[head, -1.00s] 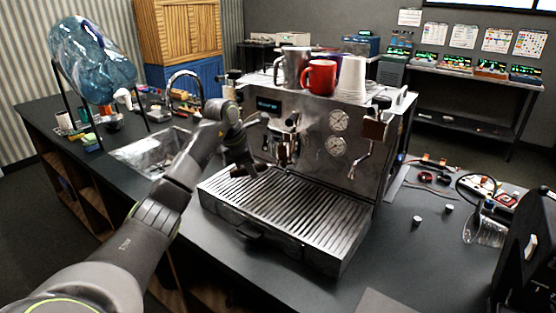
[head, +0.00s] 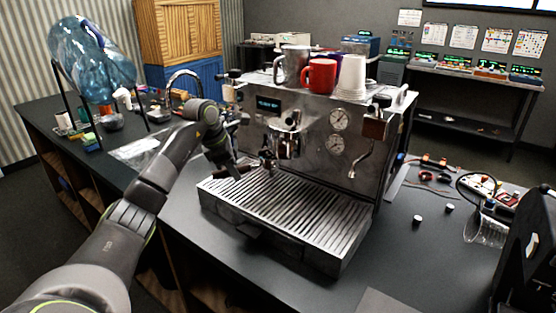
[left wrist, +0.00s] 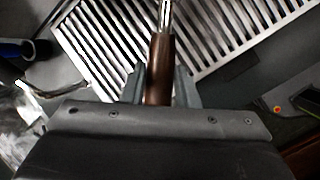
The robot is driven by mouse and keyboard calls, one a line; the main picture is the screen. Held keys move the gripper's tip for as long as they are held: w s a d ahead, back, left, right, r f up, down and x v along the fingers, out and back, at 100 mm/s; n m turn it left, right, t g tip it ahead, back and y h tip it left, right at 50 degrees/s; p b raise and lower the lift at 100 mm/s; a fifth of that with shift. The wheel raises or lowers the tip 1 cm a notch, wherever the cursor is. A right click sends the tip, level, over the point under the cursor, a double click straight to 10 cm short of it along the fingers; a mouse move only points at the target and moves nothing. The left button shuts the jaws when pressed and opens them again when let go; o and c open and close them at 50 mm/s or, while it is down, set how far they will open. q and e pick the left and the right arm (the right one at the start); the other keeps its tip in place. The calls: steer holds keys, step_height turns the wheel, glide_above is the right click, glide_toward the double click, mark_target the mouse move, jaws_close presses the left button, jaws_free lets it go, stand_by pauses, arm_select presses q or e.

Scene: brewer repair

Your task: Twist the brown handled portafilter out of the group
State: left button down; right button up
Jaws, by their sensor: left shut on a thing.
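The espresso machine (head: 310,135) stands on the dark counter, with its metal group (head: 286,140) on the front. My left gripper (head: 240,170) is in front of the machine, to the left of the group and above the drip tray (head: 290,210). In the left wrist view it is shut on the brown handle of the portafilter (left wrist: 160,68), with the jaws on both sides. The metal neck (left wrist: 167,14) runs up out of that picture. In the head view the portafilter (head: 268,160) looks lower and left of the group. Small overlaps hide whether they touch.
A steel pitcher (head: 292,66), a red mug (head: 319,76) and white cups (head: 351,77) stand on the machine. A steam wand (head: 362,158) hangs at its right. A sink (head: 140,150) lies left. Small parts and cables lie on the counter at right.

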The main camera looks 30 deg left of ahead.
arm_select(q)
steer(key=s+a+b, duration=0.2)
steer(key=s+a, duration=0.3)
steer(key=a, duration=0.1)
steer(key=shift+s, duration=0.3)
stand_by(0.4)
